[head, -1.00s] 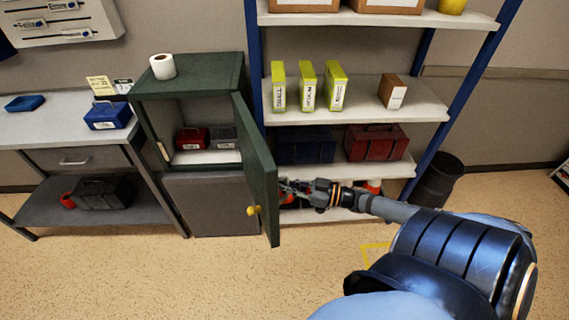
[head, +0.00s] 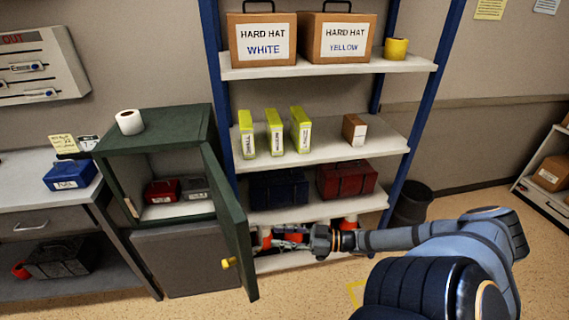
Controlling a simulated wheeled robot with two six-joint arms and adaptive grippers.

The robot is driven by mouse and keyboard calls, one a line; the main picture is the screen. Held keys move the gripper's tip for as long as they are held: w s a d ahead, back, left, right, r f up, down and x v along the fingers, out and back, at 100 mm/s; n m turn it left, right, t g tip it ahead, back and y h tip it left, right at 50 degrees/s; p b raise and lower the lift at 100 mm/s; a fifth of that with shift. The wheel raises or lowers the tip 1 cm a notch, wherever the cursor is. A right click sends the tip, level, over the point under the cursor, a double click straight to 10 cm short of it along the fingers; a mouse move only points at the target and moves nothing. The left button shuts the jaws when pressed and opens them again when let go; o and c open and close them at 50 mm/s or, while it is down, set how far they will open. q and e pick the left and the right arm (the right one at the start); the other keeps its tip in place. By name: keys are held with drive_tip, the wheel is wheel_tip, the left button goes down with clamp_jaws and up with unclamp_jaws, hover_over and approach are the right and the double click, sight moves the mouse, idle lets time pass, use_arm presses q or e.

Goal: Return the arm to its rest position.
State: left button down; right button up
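My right arm comes in from the lower right of the head view. My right gripper (head: 285,240) is just to the right of the open door (head: 227,225) of the green cabinet (head: 160,132), in front of the shelf unit's lower part. It looks clear of the yellow door knob (head: 229,263). The fingers are small and blend with red and white things behind them, so I cannot tell whether they are open. My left gripper does not show.
The shelf unit (head: 330,149) holds boxes and toolboxes close behind the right gripper. A dark bin (head: 411,205) stands to its right. The cabinet holds a red box (head: 162,191) and a grey box (head: 195,188). Floor (head: 480,197) is free at the right.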

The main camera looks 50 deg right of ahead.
drive_tip(key=shift+s+d, duration=0.35)
drive_tip(key=shift+s, duration=0.1)
drive_tip(key=s+d+f+m+h, duration=0.1)
drive_tip(key=d+f+m+h, duration=0.2)
drive_tip(key=d+f+h, duration=0.6)
drive_tip(key=s+d+f+m+g+h, duration=0.25)
drive_tip(key=s+f, duration=0.25)
drive_tip(key=f, duration=0.6)
drive_tip(key=s+d+f+m+g+h, duration=0.1)
drive_tip(key=s+d+f+g+h, duration=0.15)
drive_tip(key=s+f, duration=0.55)
drive_tip(key=s+a+f+g+y, duration=0.1)
drive_tip(key=s+a+f+g, duration=0.3)
drive_tip(key=s+a+f, duration=0.3)
drive_tip(key=s+a+f+g+y, duration=0.1)
drive_tip(key=s+a+f+g, duration=0.3)
drive_tip(key=s+a+f, duration=0.4)
drive_tip(key=a+f, duration=0.5)
drive_tip(key=a, duration=0.3)
drive_tip(key=shift+a+f, duration=0.25)
